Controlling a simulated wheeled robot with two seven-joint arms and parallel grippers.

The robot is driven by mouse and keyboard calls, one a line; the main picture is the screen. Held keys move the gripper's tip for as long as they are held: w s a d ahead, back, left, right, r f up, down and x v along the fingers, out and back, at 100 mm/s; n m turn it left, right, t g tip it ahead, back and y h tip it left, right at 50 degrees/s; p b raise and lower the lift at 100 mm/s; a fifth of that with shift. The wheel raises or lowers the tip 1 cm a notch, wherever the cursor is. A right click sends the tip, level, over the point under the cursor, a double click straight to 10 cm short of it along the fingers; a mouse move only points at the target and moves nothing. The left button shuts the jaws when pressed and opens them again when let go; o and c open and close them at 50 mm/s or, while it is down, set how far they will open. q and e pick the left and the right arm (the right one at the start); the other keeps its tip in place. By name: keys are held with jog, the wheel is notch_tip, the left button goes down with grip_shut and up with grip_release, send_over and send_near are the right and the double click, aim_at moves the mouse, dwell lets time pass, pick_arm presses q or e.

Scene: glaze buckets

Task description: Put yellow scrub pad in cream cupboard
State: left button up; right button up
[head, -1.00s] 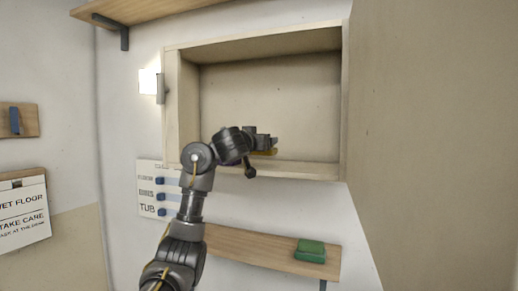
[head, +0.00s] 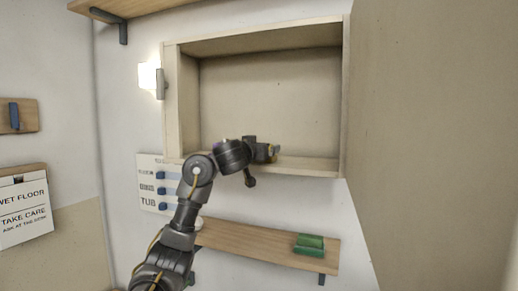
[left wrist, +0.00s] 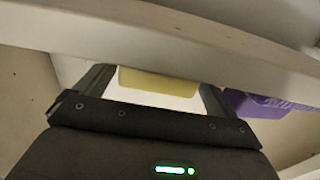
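The cream cupboard (head: 190,110) is on the wall with its front open and its inside mostly bare. My left gripper (head: 271,150) is at the cupboard opening, just above the bottom board's front edge. It is shut on the yellow scrub pad, whose end shows at the fingertips (head: 276,151). In the left wrist view the yellow scrub pad (left wrist: 160,86) sits between the two fingers, partly hidden by a pale board across the view. How deep it is inside the cupboard is hard to tell. My right gripper is not in view.
A purple thing (left wrist: 262,104) lies just right of the fingers in the left wrist view. A large cream panel (head: 435,150) stands at the right. Below, a wooden shelf (head: 260,245) holds a green thing (head: 309,245). A lit lamp (head: 148,78) is left of the cupboard.

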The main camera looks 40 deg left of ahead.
pick_arm(q)
jog(key=shift+r, duration=0.2)
jog(key=shift+s+d, duration=0.3)
jog(key=shift+s, duration=0.15)
jog(key=shift+v, duration=1)
jog(key=p+v, duration=0.9)
jog(key=p, duration=0.1)
jog(key=shift+a, duration=0.1)
jog(key=shift+s, duration=0.1)
